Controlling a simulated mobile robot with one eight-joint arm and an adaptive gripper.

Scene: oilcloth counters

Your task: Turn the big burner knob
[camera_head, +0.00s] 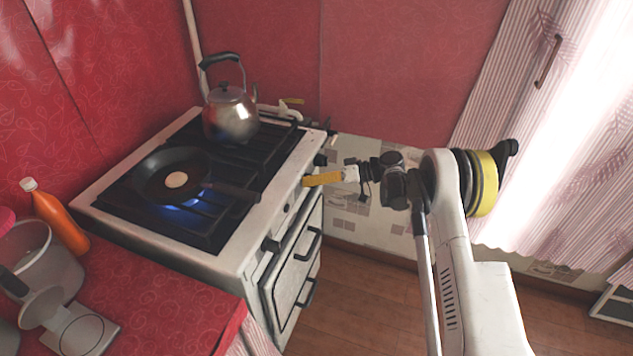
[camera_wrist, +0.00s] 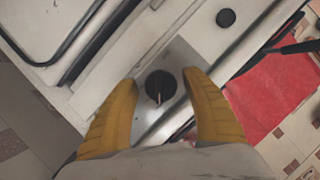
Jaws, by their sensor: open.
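A round black knob (camera_wrist: 160,87) with a light pointer mark is on the stove's white front panel, between the fingertips of my gripper (camera_wrist: 163,90) in the wrist view. A finger stands on either side of it, and I cannot tell if either touches it. In the head view, my yellow-fingered gripper (camera_head: 322,179) is at the stove's front edge, near its right end. Another black knob (camera_wrist: 226,18) sits farther along the panel, and a knob (camera_head: 271,245) shows at the near end in the head view.
The white stove (camera_head: 228,257) has oven door handles (camera_head: 307,245) below the knobs. A metal kettle (camera_head: 231,116) stands on the back burner. The pan's handle (camera_head: 236,192) points toward the front edge. An orange bottle (camera_head: 59,222) stands on the red counter (camera_head: 150,300). Floor space in front is open.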

